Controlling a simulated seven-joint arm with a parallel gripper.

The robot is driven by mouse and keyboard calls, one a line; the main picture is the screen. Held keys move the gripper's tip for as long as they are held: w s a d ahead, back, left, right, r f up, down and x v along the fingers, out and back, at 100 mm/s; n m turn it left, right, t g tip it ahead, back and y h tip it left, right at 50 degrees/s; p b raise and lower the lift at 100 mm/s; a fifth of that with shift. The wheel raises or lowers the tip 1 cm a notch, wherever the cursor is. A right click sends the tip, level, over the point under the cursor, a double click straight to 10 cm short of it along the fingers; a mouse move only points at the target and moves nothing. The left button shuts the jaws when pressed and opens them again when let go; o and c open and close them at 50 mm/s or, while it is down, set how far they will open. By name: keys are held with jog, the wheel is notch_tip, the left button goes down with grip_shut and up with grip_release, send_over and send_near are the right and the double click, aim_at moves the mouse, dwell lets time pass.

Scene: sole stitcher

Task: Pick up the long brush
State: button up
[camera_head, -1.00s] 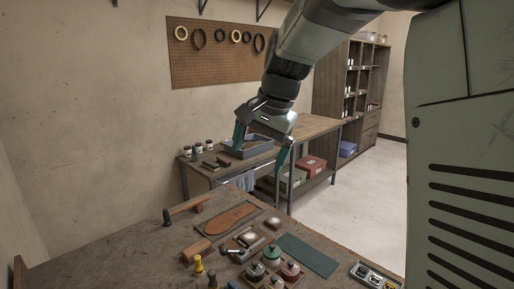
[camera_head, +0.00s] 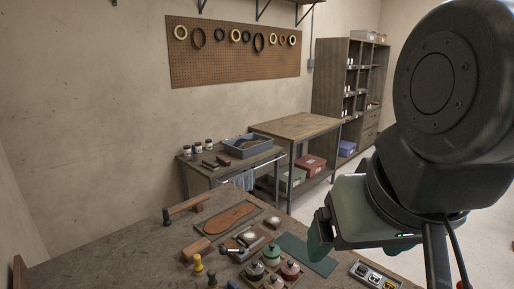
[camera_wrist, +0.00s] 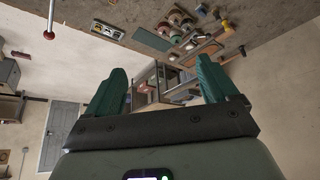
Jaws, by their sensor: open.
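A brown oblong block (camera_head: 196,249), which may be the long brush, lies on the workbench left of a small tray; its bristles cannot be made out. A pale, fuzzy-topped piece (camera_head: 273,222) and another (camera_head: 249,238) lie nearby; I cannot tell whether either is a brush. My gripper (camera_head: 318,234) is at the right of the head view, above the bench's right part and apart from these things. In the wrist view my gripper (camera_wrist: 160,82) shows two teal fingers spread apart with nothing between them.
On the bench (camera_head: 120,250) lie a hammer (camera_head: 186,208), a leather sole (camera_head: 230,217), a green mat (camera_head: 308,254), several lidded round pots (camera_head: 271,256), upright handled tools (camera_head: 197,263) and a tray of metal pieces (camera_head: 375,275). The bench's left part is clear. A cart (camera_head: 205,172) stands behind.

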jog(key=shift+c, duration=0.4)
jog(key=w+a+f+n+g+h, duration=0.1)
jog(key=w+a+n, duration=0.35)
jog(key=w, duration=0.75)
jog(key=w+a+n+g+h, duration=0.1)
jog(key=w+a+n+h, duration=0.3)
jog(key=w, duration=0.8)
jog(key=w+a+f+n, duration=0.8)
jog(key=w+a+f, duration=0.2)
jog(key=n+t+h, duration=0.2)
jog(key=n+t, duration=0.5)
jog(key=n, duration=0.5)
send_near(195, 246)
jog(key=x, duration=0.8)
jog(key=shift+c, duration=0.4)
